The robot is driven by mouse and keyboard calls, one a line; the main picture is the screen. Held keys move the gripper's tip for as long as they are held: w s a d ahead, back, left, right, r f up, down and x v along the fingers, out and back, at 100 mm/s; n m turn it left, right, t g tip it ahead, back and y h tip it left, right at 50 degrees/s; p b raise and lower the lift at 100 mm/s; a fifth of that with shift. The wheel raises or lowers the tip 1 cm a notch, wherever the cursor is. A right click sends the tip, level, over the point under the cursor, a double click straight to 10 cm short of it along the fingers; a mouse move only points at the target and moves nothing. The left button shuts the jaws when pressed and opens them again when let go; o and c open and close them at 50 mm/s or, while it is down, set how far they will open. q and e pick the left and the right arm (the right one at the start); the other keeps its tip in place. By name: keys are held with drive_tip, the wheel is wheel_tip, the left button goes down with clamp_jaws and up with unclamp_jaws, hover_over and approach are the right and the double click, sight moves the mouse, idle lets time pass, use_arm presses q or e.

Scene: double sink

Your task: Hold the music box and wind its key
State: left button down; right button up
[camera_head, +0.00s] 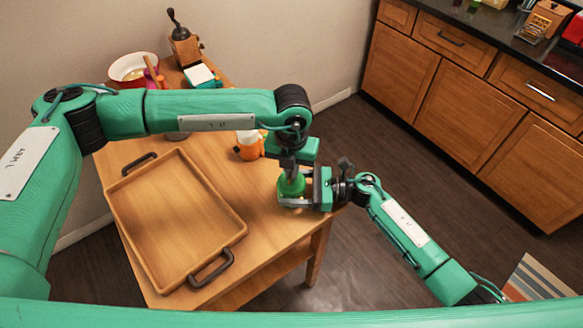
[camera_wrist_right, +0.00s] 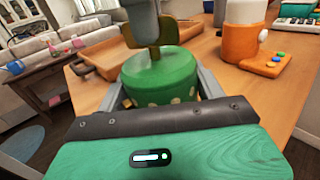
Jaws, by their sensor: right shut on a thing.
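The music box is a green cylinder with pale dots (camera_wrist_right: 160,78), standing upright at the table's right edge; in the head view its green side (camera_head: 291,186) shows between my grippers. A brass key (camera_wrist_right: 167,32) stands up from its top. My right gripper (camera_head: 290,202) is shut on the music box, with one finger on each side. My left gripper (camera_head: 291,170) points down from above at the key. In the right wrist view a grey finger (camera_wrist_right: 143,18) of it is in front of the key. Whether its fingers clamp the key is hidden.
A wooden tray with dark handles (camera_head: 131,215) lies on the left of the table (camera_head: 262,240). An orange and white device (camera_head: 249,148) stands behind the music box. A red-rimmed pot (camera_head: 127,68) and a coffee grinder (camera_head: 182,44) are at the back.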

use_arm(q)
drive_tip(key=m, duration=0.6)
drive_tip(key=shift+m, duration=0.4)
drive_tip(key=m, duration=1.2)
drive_tip(key=shift+m, duration=0.4)
drive_tip(key=m, duration=0.6)
drive_tip(key=shift+w, duration=0.1)
drive_tip(key=c, duration=1.6)
unclamp_jaws()
wheel_tip(320, 180, up, 12)
